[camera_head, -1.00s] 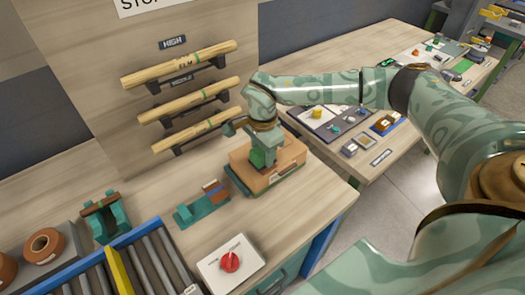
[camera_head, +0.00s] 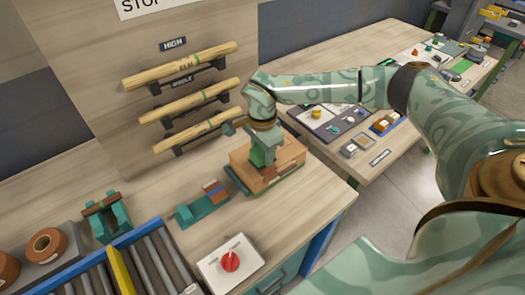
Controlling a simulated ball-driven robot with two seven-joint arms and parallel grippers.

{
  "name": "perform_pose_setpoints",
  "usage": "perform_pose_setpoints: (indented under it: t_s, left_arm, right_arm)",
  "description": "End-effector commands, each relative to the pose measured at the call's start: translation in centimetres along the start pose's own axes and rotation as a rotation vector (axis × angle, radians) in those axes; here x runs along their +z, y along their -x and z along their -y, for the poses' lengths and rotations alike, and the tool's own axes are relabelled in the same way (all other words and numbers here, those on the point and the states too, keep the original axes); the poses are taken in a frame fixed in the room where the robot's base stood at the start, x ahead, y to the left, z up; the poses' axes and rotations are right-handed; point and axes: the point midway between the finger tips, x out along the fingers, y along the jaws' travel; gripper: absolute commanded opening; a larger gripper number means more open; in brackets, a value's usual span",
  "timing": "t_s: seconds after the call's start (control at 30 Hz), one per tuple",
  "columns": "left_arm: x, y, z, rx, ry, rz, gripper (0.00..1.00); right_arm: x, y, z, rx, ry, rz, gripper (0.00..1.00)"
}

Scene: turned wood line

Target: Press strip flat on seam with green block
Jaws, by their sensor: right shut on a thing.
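The green block (camera_head: 261,158) is upright beneath my right gripper (camera_head: 262,142), which is shut on it. The block stands at the top of an orange-brown wooden box (camera_head: 283,165) near the right part of the bench. From this view I cannot tell whether the block touches the top. The strip and the seam cannot be made out; the block and gripper cover part of the box top. My left gripper is not in view.
Three turned wood rods, one being the top rod (camera_head: 182,66), rest on wall brackets behind. A green holder with small blocks (camera_head: 204,203), a red-knobbed switch box (camera_head: 231,264) and a roller conveyor (camera_head: 140,268) lie left and in front. A second bench (camera_head: 372,155) stands right.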

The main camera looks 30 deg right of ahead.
Motion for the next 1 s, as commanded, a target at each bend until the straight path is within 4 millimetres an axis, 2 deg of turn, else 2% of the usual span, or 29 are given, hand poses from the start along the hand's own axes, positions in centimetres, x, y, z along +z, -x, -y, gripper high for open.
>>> perform_pose_setpoints:
  t_s: [0.03, 0.1, 0.53, 1.0]
  left_arm:
    - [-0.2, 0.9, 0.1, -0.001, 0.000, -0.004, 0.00]
    - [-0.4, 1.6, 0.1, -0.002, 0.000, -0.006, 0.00]
    - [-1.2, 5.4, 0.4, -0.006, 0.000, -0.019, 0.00]
    - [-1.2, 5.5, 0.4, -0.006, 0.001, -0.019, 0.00]
  right_arm:
    - [0.0, 1.1, 0.0, -0.003, 0.000, 0.000, 0.23]
    - [0.0, 1.8, 0.1, -0.004, 0.000, 0.000, 0.23]
    - [0.0, 5.9, 0.1, -0.004, -0.001, 0.001, 0.23]
    - [0.0, 6.0, 0.1, -0.002, 0.000, 0.001, 0.23]
